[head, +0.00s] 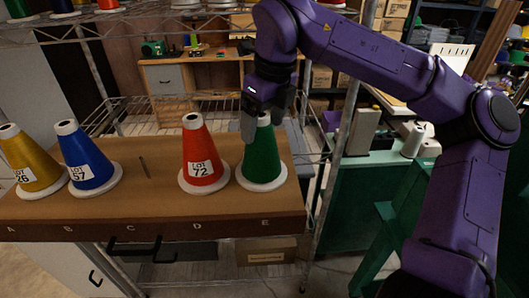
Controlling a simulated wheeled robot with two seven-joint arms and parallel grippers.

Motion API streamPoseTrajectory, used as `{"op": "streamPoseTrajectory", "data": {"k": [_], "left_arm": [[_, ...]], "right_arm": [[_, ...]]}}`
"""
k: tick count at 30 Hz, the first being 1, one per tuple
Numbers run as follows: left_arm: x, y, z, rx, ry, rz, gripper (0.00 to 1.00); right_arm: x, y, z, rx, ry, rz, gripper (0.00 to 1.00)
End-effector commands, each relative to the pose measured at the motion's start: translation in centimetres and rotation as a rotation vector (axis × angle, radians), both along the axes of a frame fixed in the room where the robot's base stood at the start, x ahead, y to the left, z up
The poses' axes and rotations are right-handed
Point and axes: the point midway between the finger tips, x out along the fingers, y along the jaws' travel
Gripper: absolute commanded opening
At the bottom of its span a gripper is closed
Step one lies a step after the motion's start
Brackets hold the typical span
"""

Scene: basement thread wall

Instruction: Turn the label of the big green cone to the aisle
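The big green cone (262,157) stands upright on its white round base at the right end of the brown shelf board (140,218), above the letter E. No label shows on the side of it that faces me. My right gripper (265,121) comes down from above at the cone's top, with its grey fingers apart on either side of the tip. I cannot tell whether the fingers touch or grip it. My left gripper is out of view.
A red cone (196,148) labelled LOT 72 stands close left of the green one. A blue cone (83,157) and a yellow cone (27,160) stand at the left. A metal rack post (337,140) rises at the right.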

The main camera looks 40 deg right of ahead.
Motion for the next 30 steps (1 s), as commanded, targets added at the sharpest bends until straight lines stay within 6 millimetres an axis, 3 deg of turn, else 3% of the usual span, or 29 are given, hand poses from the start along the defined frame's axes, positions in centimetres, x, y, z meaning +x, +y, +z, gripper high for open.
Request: {"op": "streamPoseTrajectory", "data": {"k": [1, 5, 19, 30], "left_arm": [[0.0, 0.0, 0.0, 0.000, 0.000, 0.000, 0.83], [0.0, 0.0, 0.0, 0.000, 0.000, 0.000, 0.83], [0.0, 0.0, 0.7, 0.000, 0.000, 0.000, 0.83], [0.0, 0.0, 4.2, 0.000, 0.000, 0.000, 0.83]], "right_arm": [[0.0, 0.0, 0.0, 0.000, 0.001, 0.000, 0.68], [0.0, 0.0, 0.0, 0.000, 0.001, 0.000, 0.28], [0.0, 0.0, 0.6, 0.000, 0.000, 0.008, 0.28], [0.0, 0.0, 1.0, 0.000, 0.000, 0.302, 0.28]]}}
